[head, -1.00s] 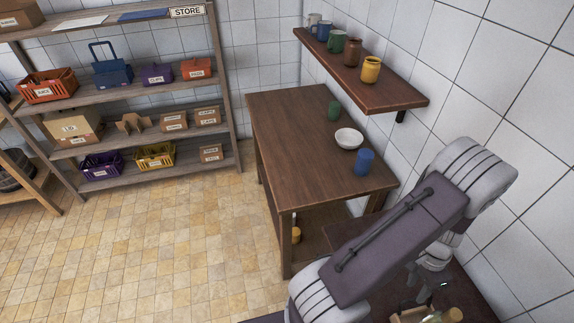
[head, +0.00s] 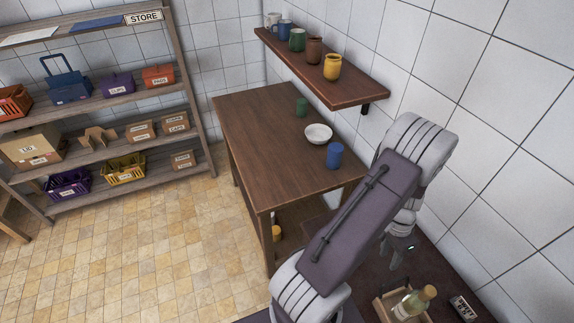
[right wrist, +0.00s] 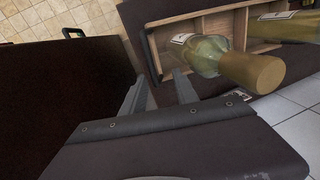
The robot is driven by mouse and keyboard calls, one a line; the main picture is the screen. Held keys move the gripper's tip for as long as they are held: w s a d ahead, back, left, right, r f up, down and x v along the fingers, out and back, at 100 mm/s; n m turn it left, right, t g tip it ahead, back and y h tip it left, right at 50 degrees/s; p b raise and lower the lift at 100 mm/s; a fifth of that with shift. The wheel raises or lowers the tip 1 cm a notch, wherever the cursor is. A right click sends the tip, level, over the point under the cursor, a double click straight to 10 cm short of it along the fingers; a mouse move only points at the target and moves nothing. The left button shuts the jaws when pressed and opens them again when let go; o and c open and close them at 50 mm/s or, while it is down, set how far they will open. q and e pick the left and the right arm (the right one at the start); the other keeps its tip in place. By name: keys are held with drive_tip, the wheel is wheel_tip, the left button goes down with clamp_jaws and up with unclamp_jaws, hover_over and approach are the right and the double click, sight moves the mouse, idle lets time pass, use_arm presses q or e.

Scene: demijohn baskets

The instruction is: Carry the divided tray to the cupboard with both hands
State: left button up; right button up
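The divided tray (head: 383,309) is a small wooden tray at the bottom right of the head view, cut off by the edge. A bottle with a pale label (head: 415,302) is in it. In the right wrist view the tray (right wrist: 215,12) shows wooden compartments, two bottles and a dark handle (right wrist: 151,56) at its near end. My left gripper (head: 396,262) hangs above the dark table behind the tray; its finger gap is unclear. My right gripper (right wrist: 160,92) has its fingers apart, close to the handle, with nothing clearly between them. I cannot identify a cupboard.
A dark surface (head: 445,265) bears the tray and a small label block (head: 463,308). A brown table (head: 270,145) holds a white bowl (head: 318,133) and two cups. A wall shelf (head: 335,78) holds several mugs. A store rack (head: 110,105) stands left; the tiled floor (head: 150,250) is clear.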

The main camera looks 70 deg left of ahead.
use_arm(q)
drive_tip(key=shift+a+r, duration=0.3)
drive_tip(key=shift+a, duration=0.25)
use_arm(e)
drive_tip(key=shift+r, duration=0.2)
drive_tip(key=shift+r, duration=0.1)
